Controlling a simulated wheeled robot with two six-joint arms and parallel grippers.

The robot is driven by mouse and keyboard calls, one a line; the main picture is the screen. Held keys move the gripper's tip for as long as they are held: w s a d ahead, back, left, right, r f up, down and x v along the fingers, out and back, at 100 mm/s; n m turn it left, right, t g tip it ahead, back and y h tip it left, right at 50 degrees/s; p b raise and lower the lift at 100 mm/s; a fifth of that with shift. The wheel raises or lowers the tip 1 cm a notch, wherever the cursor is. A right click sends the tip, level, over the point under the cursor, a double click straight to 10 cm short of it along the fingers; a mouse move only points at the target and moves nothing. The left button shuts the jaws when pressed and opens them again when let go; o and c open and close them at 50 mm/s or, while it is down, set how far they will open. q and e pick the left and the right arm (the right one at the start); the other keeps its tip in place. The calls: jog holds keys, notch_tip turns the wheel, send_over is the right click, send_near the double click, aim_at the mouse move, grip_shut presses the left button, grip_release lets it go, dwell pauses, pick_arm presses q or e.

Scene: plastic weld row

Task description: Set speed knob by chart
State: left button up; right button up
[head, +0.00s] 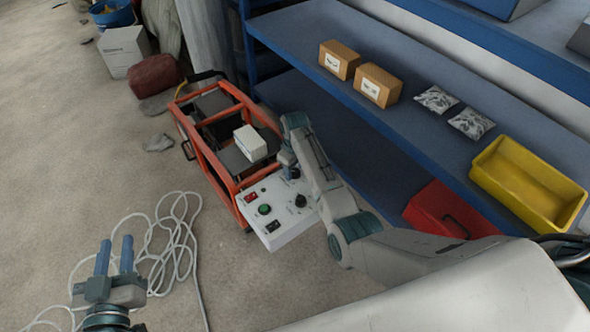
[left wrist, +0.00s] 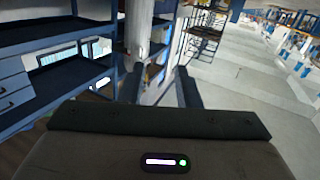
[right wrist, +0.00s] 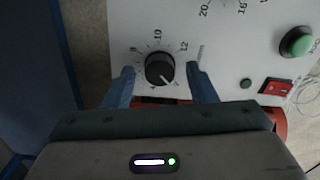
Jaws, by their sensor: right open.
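A white control panel (head: 279,232) carries a black knob (head: 300,200), a green button (head: 264,209) and a red switch (head: 251,197). In the right wrist view another black knob (right wrist: 160,68) sits on a numbered scale showing 10 and 12; its pale pointer mark seems to face lower right in the picture. My right gripper (right wrist: 161,84) is open, with one finger on each side of this knob; contact cannot be told. In the head view my right gripper (head: 290,168) is at the panel's far corner. My left gripper (head: 115,256) is open and empty over the floor. No chart is legible.
The panel is at the near end of an orange-framed cart (head: 205,158) with a white box (head: 250,143) on it. A blue shelf (head: 400,122) with cartons, bags and a yellow bin (head: 525,185) stands to the right. A white cable (head: 180,240) lies coiled on the floor.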

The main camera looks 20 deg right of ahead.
pick_arm(q)
jog(key=shift+w+r+t, duration=0.1)
jog(key=shift+r+t, duration=0.2)
jog(key=shift+r, duration=0.1)
pick_arm(e)
jog(key=shift+f, duration=0.2)
jog(key=c, duration=1)
jog(key=shift+o, duration=0.2)
